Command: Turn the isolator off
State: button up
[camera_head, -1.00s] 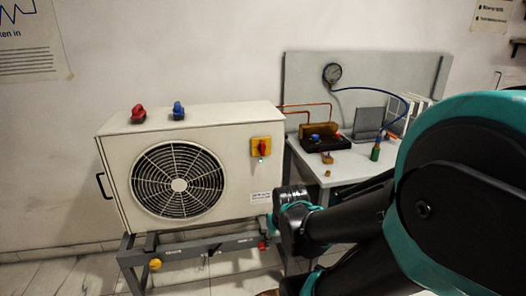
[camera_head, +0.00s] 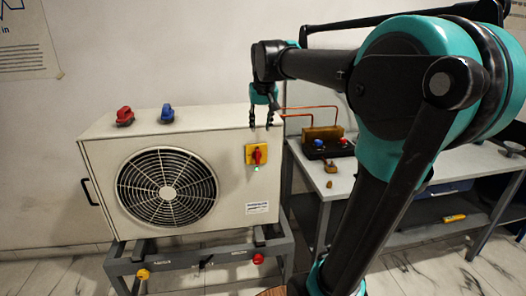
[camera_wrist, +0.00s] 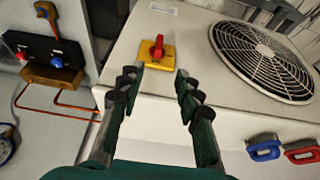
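The isolator (camera_head: 256,154) is a yellow square plate with a red rotary handle on the right of the outdoor unit's front face. Its handle looks upright in the head view, and a small green light glows just below the plate. In the wrist view the isolator (camera_wrist: 155,53) lies just beyond my fingertips, with its red handle between their lines. My gripper (camera_head: 261,126) hangs above the isolator in the head view, fingers apart and empty. The open fingers also show in the wrist view (camera_wrist: 157,82). They look clear of the handle.
The white outdoor unit (camera_head: 103,165) stands on a grey frame. Red (camera_head: 125,116) and blue (camera_head: 167,114) handled items sit on its top. A bench (camera_head: 340,187) at right holds a manifold block with blue and red knobs. Copper pipes (camera_head: 310,108) run behind my gripper.

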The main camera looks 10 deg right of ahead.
aim_at(258, 152)
jog(key=x, duration=1.6)
jog(key=shift+w+f, duration=0.25)
jog(key=shift+w, duration=0.3)
grip_shut()
